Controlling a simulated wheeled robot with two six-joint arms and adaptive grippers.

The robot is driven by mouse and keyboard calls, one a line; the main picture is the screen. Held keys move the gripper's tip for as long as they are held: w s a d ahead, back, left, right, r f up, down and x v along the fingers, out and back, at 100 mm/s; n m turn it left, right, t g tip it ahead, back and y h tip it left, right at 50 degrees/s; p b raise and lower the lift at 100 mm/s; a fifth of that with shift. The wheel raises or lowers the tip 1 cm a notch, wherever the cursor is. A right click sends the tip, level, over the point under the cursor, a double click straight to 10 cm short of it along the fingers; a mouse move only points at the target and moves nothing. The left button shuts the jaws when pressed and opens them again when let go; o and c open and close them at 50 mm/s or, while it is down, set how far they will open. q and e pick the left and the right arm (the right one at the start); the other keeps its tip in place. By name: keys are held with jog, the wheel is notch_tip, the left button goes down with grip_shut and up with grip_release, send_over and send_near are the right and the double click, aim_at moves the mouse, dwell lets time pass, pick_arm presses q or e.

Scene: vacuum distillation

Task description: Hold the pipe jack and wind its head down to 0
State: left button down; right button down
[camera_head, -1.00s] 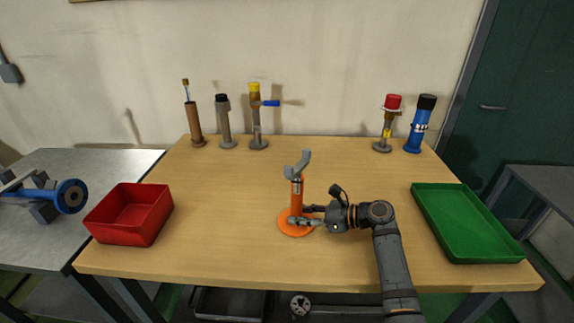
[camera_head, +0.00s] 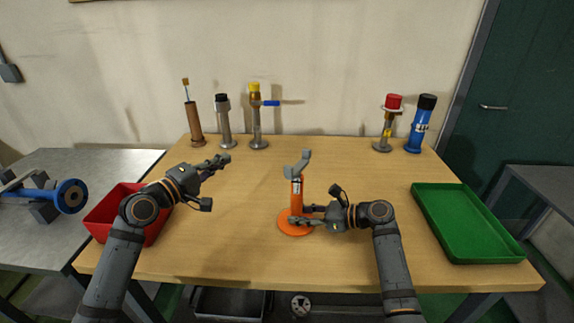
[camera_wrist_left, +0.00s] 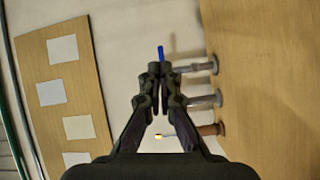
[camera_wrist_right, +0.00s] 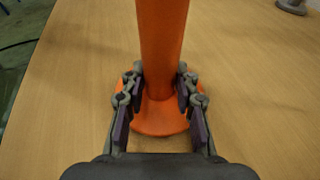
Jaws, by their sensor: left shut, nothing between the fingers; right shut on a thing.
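The pipe jack stands upright on the table, with an orange post and round base (camera_head: 295,224) and a grey V-shaped head (camera_head: 298,164) on top. My right gripper (camera_head: 306,215) is shut on the orange post, low down just above the base. In the right wrist view the fingers (camera_wrist_right: 160,88) lie on both sides of the post (camera_wrist_right: 162,45). My left gripper (camera_head: 226,160) is shut and empty, in the air left of the jack. In the left wrist view its fingertips (camera_wrist_left: 160,75) are close together with nothing between them.
A red bin (camera_head: 158,231) stands at the table's left, partly behind my left arm. A green tray (camera_head: 513,247) lies at the right. Several valve-like parts, one with a yellow cap (camera_head: 254,88), stand along the back. The table around the jack is clear.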

aim_at(300, 161)
pick_arm(q)
jog(key=s+d+g+h, duration=0.2)
jog(key=s+d+h, duration=0.1)
jog(key=s+d, duration=0.35)
jog(key=w+d, duration=0.2)
jog(key=d, duration=0.1)
jog(key=w+d, duration=0.2)
jog(key=d, duration=0.2)
jog(key=w+d, duration=0.2)
jog(key=d, duration=0.1)
jog(key=shift+w+d+f, duration=0.25)
jog(key=shift+d, duration=0.1)
jog(key=shift+w+d+m+g+h, duration=0.1)
jog(key=shift+w+m+g+h, duration=0.05)
jog(key=shift+m+g+h, duration=0.4)
jog(key=shift+w+d+m+g+h, duration=0.15)
jog(key=shift+m+g+h, duration=0.2)
jog(key=shift+m+g, duration=0.25)
jog(key=m+g+h, duration=0.1)
jog(key=g, duration=0.1)
jog(key=m+g+h, duration=0.1)
jog(key=m+g, duration=0.1)
jog(key=d+m+g+h, duration=0.1)
jog(key=g, duration=0.1)
jog(key=shift+w+m+g, duration=0.25)
jog(key=shift+w, duration=0.15)
jog(key=shift+d+m+g, duration=0.2)
jog(key=shift+m+g, duration=0.3)
jog(key=shift+g, duration=0.3)
jog(key=shift+d, duration=0.15)
